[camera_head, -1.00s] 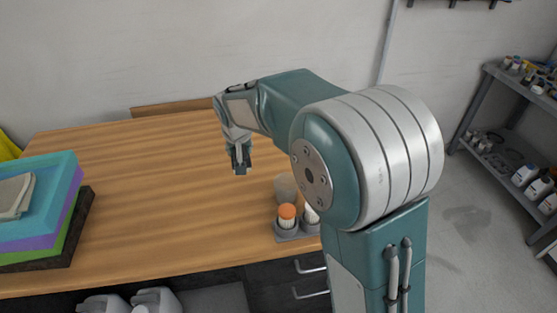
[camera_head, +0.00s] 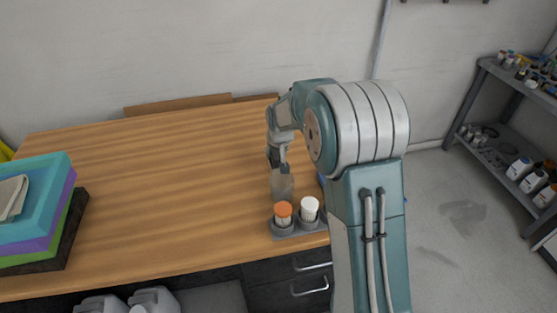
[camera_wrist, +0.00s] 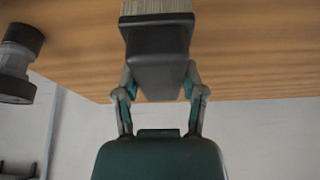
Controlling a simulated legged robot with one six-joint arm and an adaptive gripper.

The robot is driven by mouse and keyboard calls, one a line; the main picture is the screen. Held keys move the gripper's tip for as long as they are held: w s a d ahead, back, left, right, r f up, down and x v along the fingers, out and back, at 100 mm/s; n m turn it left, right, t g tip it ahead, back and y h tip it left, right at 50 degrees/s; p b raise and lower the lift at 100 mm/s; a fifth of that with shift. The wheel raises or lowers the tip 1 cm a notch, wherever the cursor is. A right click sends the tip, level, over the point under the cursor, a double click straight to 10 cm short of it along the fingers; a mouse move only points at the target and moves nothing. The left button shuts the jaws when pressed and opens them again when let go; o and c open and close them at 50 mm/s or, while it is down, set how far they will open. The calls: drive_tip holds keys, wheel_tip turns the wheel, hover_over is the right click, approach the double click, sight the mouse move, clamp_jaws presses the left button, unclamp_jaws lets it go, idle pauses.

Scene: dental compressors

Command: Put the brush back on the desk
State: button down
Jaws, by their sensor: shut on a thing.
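The brush (camera_wrist: 160,50) shows in the wrist view as a dark grey tapered body with pale bristles at the top of the picture. My gripper (camera_wrist: 159,78) has its two fingers closed on the sides of that dark body. In the head view my gripper (camera_head: 278,165) points down over the right part of the wooden desk (camera_head: 160,190). A pale grey-beige shape (camera_head: 281,185) right below the fingers appears to be the brush. Whether it touches the desk cannot be told.
An orange-capped bottle (camera_head: 283,212) and a white-capped bottle (camera_head: 309,207) stand in a grey holder just in front of my gripper. A dark rounded object (camera_wrist: 18,60) shows in the wrist view. Coloured boxes (camera_head: 40,215) are at the left. The desk's middle is clear.

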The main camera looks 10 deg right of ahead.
drive_tip(key=shift+w+d+f, duration=0.1)
drive_tip(key=shift+d+f, duration=0.15)
drive_tip(key=shift+f, duration=1.7)
drive_tip(key=shift+c, duration=0.8)
unclamp_jaws()
drive_tip(key=shift+f, duration=0.1)
